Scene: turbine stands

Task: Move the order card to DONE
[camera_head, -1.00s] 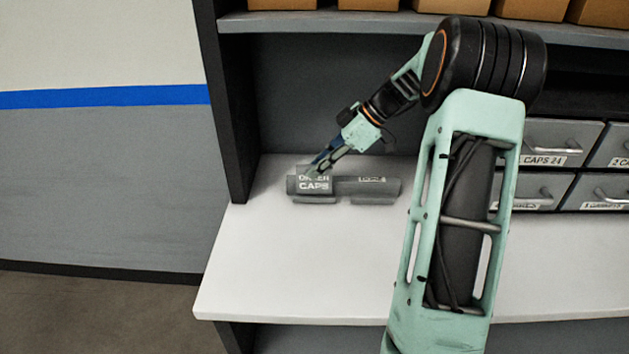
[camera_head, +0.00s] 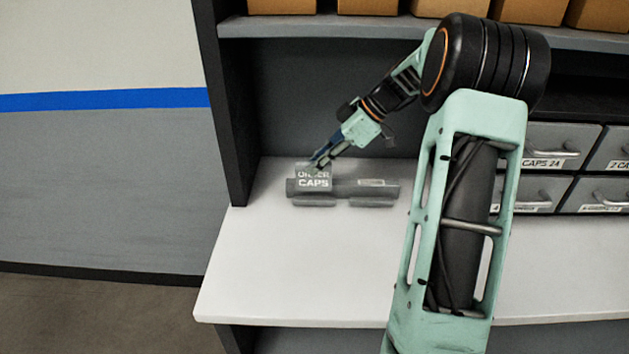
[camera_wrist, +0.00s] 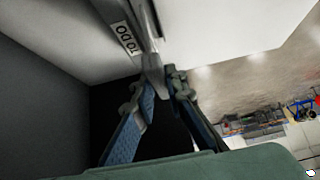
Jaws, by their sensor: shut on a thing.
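The grey order card (camera_head: 314,183), lettered ORDER CAPS, stands upright at the left part of a low grey rack (camera_head: 345,190). My gripper (camera_head: 318,167) is shut on the card's top edge from above and hides part of its upper line. Whether the card's lower edge is clear of the rack cannot be told. A small pale label (camera_head: 373,183) on the rack's right part is too blurred to read surely. In the wrist view, my gripper (camera_wrist: 160,75) has its blue fingers closing on the grey card's edge (camera_wrist: 152,62), beside a white label (camera_wrist: 125,38) on the rack.
The rack stands on a white worktop (camera_head: 280,265), clear in front of it. A dark upright panel (camera_head: 228,110) is to the left. Labelled grey drawers (camera_head: 545,150) are at the right, and a shelf (camera_head: 330,23) with cardboard boxes is above.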

